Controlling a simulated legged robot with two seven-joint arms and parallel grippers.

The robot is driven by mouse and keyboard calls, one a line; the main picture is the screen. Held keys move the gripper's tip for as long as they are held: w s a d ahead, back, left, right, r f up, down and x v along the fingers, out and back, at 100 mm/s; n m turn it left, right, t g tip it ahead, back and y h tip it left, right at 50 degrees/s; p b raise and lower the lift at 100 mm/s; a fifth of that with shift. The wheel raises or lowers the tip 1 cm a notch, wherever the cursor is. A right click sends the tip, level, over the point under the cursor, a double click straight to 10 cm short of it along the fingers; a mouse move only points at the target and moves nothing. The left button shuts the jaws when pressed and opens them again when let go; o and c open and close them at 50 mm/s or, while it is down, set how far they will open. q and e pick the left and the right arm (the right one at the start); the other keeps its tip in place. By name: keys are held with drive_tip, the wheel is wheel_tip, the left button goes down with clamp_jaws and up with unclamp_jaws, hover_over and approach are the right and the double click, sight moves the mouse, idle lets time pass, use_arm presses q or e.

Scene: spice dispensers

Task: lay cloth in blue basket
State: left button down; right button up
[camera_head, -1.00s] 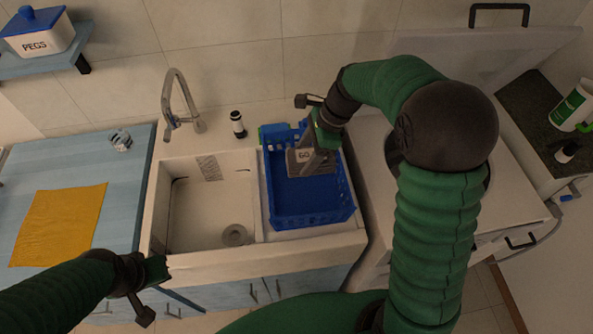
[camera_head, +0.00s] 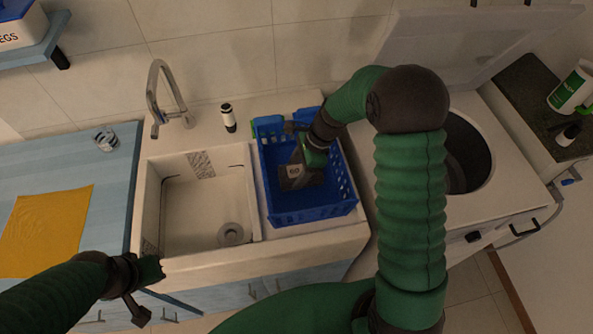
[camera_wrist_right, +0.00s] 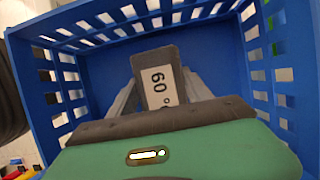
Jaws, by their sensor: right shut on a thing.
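The blue basket (camera_head: 312,213) stands on the white ledge between the sink and the round machine opening.
A yellow cloth (camera_head: 45,230) lies flat on the blue counter (camera_head: 105,190) at left. The sink (camera_head: 200,205) with its tap (camera_head: 160,95) is empty. A dark bottle (camera_head: 228,118) stands behind the sink. A jar (camera_head: 106,140) is on the counter. A machine opening (camera_head: 468,155) lies right of the basket.

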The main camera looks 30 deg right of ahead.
drive_tip(key=o, duration=1.6)
drive_tip(key=shift+d, duration=0.15)
drive_tip(key=v, duration=1.2)
drive_tip(key=shift+p, duration=0.3)
